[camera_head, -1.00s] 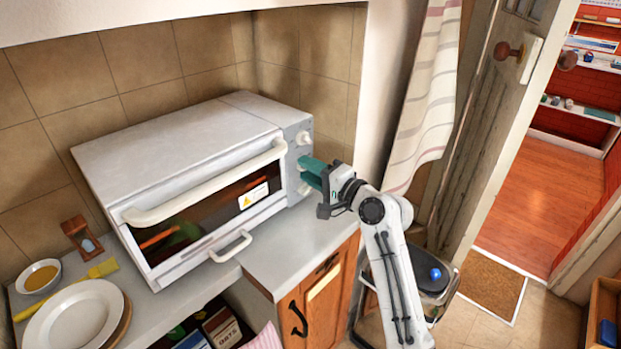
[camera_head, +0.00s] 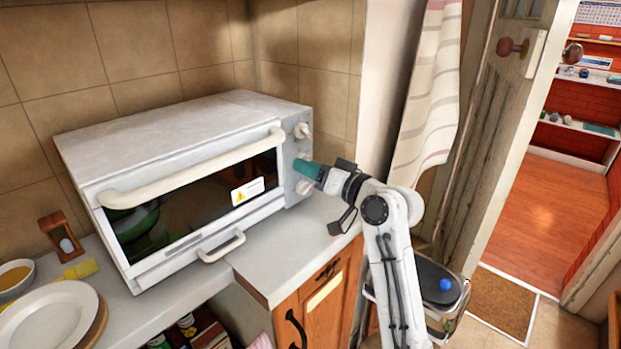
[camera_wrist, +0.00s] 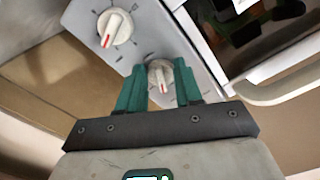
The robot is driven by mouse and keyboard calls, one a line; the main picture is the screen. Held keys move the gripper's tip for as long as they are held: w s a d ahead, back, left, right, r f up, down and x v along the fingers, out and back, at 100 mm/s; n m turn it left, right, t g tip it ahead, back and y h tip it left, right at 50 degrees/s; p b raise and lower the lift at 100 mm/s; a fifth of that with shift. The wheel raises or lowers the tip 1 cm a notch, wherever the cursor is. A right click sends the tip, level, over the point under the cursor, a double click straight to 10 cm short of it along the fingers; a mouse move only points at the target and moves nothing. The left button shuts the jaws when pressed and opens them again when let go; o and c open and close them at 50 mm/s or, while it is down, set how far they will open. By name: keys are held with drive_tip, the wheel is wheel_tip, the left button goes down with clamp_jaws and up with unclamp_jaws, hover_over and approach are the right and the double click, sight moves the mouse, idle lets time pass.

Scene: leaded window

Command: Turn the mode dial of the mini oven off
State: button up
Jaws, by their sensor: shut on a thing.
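The white mini oven (camera_head: 180,133) stands on the counter with its door shut. Its right-hand panel carries white dials in a column: an upper dial (camera_head: 302,130), a lower dial (camera_head: 304,187) and a middle one hidden by my gripper. My gripper (camera_head: 306,168) reaches in from the right, its green fingers at the middle of the panel. In the wrist view the fingers are shut around the sides of one dial (camera_wrist: 160,74), which has a red pointer line. Another dial with a red line (camera_wrist: 114,27) shows free at the upper left. No dial labels are readable.
The oven's door handle (camera_head: 195,170) juts out left of my gripper. A plate (camera_head: 48,318), a bowl (camera_head: 14,277) and an hourglass (camera_head: 60,236) stand on the counter at the left. A striped curtain (camera_head: 428,95) hangs at the right, near my arm.

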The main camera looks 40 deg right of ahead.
drive_tip(key=n+b, duration=0.1)
drive_tip(key=n, duration=0.1)
drive_tip(key=n+b, duration=0.2)
drive_tip(key=n, duration=0.1)
drive_tip(key=shift+d+f+n+b, duration=0.15)
drive_tip(key=shift+f+n+b, duration=0.1)
drive_tip(key=shift+n+b, duration=0.1)
idle(0.3)
drive_tip(key=o, duration=1)
drive_tip(key=shift+r, duration=0.15)
drive_tip(key=s, duration=1)
drive_tip(key=shift+s+d, duration=0.2)
drive_tip(key=shift+s, duration=0.15)
